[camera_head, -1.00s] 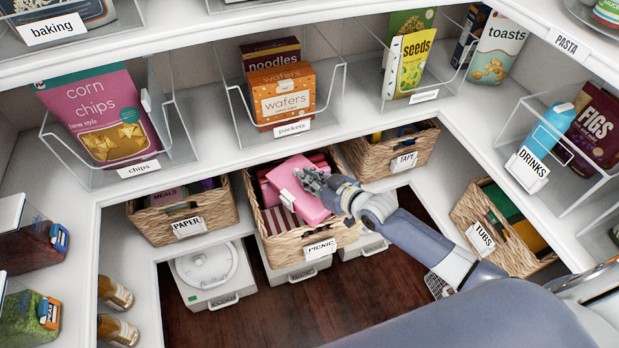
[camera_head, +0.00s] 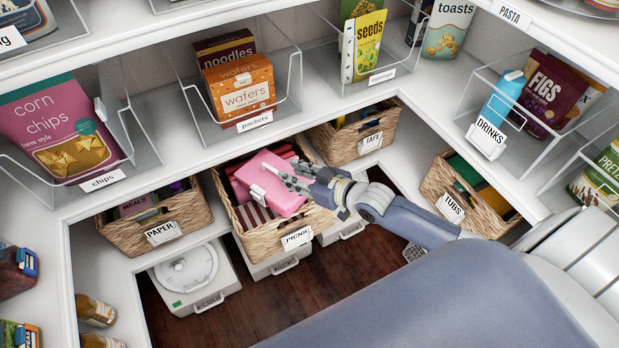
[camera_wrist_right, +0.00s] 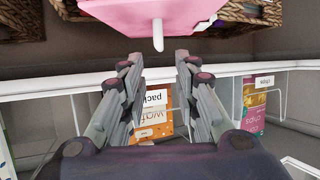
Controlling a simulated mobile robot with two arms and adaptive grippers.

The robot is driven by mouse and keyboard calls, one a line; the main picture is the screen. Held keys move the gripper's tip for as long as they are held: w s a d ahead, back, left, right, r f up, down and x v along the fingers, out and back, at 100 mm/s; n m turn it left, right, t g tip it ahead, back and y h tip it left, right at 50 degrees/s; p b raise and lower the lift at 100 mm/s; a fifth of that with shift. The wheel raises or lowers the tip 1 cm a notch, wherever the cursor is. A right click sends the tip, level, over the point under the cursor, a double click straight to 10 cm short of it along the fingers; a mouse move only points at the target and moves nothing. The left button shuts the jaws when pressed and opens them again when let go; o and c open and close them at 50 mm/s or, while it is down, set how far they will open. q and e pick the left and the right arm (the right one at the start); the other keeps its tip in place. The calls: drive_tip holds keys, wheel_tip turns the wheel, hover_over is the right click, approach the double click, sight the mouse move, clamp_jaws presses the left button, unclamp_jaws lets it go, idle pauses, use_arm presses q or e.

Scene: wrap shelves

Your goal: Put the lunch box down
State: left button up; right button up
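The pink lunch box (camera_head: 270,183) sits tilted in the wicker basket labelled picnic (camera_head: 262,237). Its white handle or latch (camera_head: 258,192) faces up and outward. My right gripper (camera_head: 281,175) is at the lunch box's right side. In the right wrist view, the fingers of my right gripper (camera_wrist_right: 159,66) are spread apart with nothing between them. The lunch box (camera_wrist_right: 135,14) and its white handle (camera_wrist_right: 158,35) lie just beyond the fingertips there. My left gripper is not in view.
The paper basket (camera_head: 160,220) stands left of the picnic basket, and the tape basket (camera_head: 353,137) stands to its right. The tubs basket (camera_head: 465,205) is further right. A shelf edge with clear bins, including the wafers box (camera_head: 240,88), runs above. Dark wooden floor (camera_head: 330,277) lies below.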

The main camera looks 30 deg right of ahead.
drive_tip(key=shift+v, duration=2.65)
drive_tip(key=shift+a, duration=0.1)
